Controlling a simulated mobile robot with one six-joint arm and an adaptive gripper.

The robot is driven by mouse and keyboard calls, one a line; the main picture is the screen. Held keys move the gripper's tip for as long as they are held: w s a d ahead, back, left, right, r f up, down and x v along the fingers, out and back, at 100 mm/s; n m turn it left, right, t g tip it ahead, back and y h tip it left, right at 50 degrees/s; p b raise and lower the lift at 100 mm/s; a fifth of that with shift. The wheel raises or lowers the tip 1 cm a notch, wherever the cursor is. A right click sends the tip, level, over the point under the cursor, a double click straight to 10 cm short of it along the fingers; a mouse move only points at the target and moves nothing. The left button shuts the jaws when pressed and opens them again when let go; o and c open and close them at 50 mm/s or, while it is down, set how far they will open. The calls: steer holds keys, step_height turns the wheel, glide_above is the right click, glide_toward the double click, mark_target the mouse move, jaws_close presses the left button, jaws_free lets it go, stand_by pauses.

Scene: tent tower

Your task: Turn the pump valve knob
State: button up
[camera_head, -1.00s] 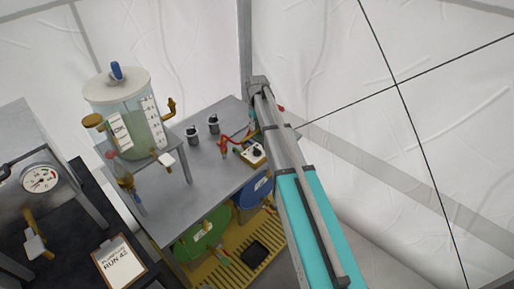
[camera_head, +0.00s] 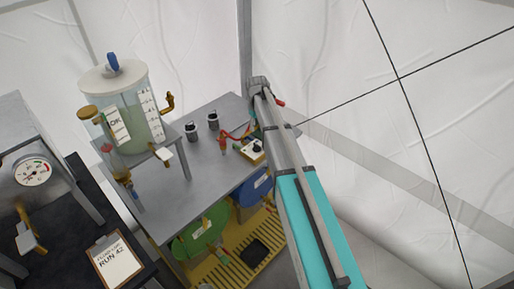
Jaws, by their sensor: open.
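No knob in view is clearly marked as the pump valve knob. A small cream box with a dark round knob (camera_head: 257,146) on top sits on the grey table, close to the left of my arm. Brass valve-like fittings (camera_head: 167,102) show on the side of the clear tank (camera_head: 141,133). My teal and grey arm rises from the bottom right to a grey joint at the upper middle. My gripper does not show clearly; the arm hides the area behind it.
The grey table (camera_head: 163,204) holds two small dark cylinders and red fittings. Green (camera_head: 203,233) and blue reels stand on a yellow slatted platform below. A gauge (camera_head: 33,171) and a "RUN 42" clipboard (camera_head: 118,262) are at the left. White tent walls enclose the place.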

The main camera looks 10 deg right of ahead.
mark_target(257, 145)
steer(key=shift+f+b, duration=5.2)
steer(key=shift+f, duration=0.3)
jaws_close()
